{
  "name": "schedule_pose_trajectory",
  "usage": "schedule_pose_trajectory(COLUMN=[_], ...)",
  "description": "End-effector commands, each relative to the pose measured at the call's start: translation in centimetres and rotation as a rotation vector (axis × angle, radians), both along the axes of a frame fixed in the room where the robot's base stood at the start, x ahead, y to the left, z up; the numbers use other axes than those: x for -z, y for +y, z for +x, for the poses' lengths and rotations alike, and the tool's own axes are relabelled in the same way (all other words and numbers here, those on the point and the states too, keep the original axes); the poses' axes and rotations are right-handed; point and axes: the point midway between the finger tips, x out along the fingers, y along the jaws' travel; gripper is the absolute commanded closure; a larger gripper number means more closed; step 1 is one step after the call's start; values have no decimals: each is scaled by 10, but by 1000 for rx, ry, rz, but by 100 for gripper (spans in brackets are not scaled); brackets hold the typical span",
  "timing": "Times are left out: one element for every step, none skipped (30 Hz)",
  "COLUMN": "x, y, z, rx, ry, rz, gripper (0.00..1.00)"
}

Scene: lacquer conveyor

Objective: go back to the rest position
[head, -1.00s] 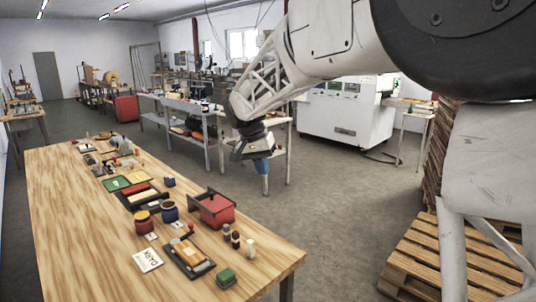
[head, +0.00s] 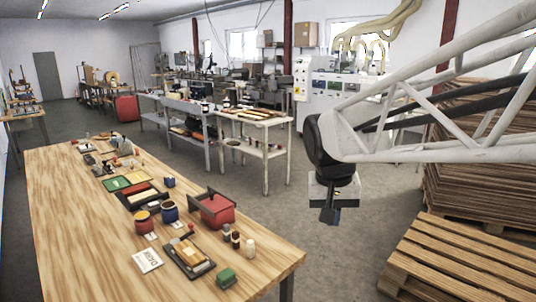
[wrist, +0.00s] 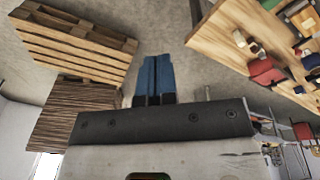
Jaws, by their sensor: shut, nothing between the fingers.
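My gripper (head: 330,215) hangs over the open floor to the right of the wooden table (head: 70,215) in the head view, pointing down and clear of everything. In the wrist view its blue fingers (wrist: 154,78) are together with nothing between them. Bare grey floor shows beyond the fingertips.
The table holds a red box (head: 217,211), a red pot (head: 145,222), a blue pot (head: 170,212) and a green block (head: 226,277). Wooden pallets (head: 455,262) lie at the right, with a stack of brown boards (head: 470,185) behind. Floor between table and pallets is free.

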Motion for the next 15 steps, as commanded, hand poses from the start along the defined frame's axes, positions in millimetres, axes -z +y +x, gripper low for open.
schedule_pose_trajectory(x=[3, 5, 8, 10, 13, 16, 19, 22, 26, 29, 32, 36, 40, 43, 48], y=[-6, -9, -13, -15, -18, -21, -24, -26, -29, -31, -33, -35, -37, -39, -41], z=[-14, -22, -32, -39, -47, -56, -64, -71, -81, -88, -95, -105, -112, -119, -128], rx=[-5, -9, -16, -20, -25, -32, -36, -41, -47, -52, -57, -61, -67, -71, -77], ry=[-6, -11, -16, -19, -22, -27, -31, -35, -40, -44, -47, -54, -58, -63, -68], rz=[6, 11, 15, 18, 21, 25, 28, 32, 36, 39, 40, 44, 46, 49, 53], gripper=[100, 100, 100, 100, 100, 100, 100, 100, 100, 100, 100, 100, 100, 100, 100])
